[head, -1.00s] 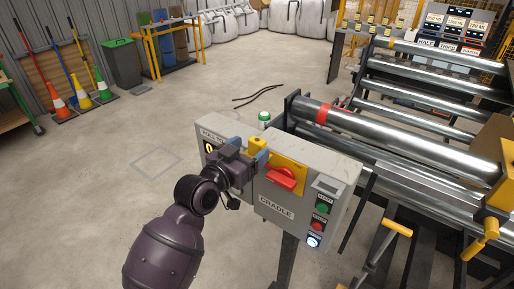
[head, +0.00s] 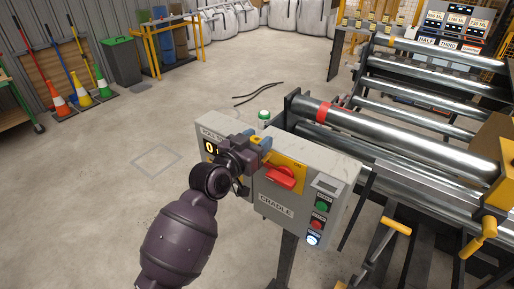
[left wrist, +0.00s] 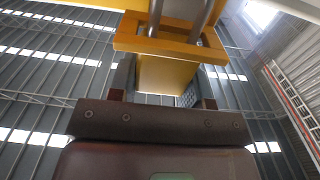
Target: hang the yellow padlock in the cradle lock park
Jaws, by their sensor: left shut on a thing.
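The yellow padlock (head: 266,140) is at the top edge of the grey cradle control box (head: 275,205), beside the yellow plate (head: 290,178) with the red switch handle (head: 281,177). My left gripper (head: 256,144) is shut on the padlock, with a finger on each side of its body. In the left wrist view the padlock body (left wrist: 165,76) sits between the fingers. Two metal shackle legs (left wrist: 202,22) rise by an orange-yellow frame (left wrist: 170,38). Whether the shackle hangs on anything is unclear. My right gripper is not in view.
The box has a "CRADLE" label, a green, a red and a lit white button (head: 312,239). Long steel rollers (head: 410,150) stand to the right. A green-topped beacon (head: 264,116) is behind the box.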

